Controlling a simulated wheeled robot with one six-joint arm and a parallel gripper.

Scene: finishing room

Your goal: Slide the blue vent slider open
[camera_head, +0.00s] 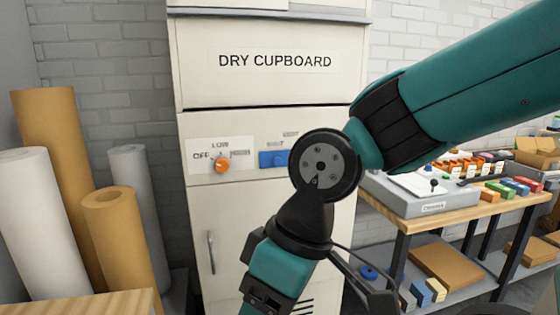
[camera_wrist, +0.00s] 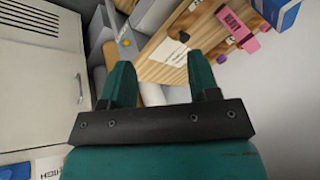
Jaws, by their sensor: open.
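The blue vent slider (camera_head: 272,159) is on the front panel of the cream dry cupboard (camera_head: 270,95), right of an orange knob (camera_head: 221,165). My arm covers the panel just right of the slider, so its right side is partly hidden. In the wrist view, my gripper (camera_wrist: 161,78) is open, with two teal fingers apart and nothing between them. It points toward a wooden table, not at the slider. A dark blue piece (camera_wrist: 16,171) shows at the lower left of the wrist view beside an upside-down label; I cannot tell whether it is the slider.
A cupboard door with a handle (camera_head: 211,252) lies below the panel. Paper rolls (camera_head: 124,240) stand at left. At right, a wooden bench (camera_head: 455,206) holds a grey device (camera_head: 415,192) and coloured blocks. Vent slots (camera_wrist: 32,20) show in the wrist view.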

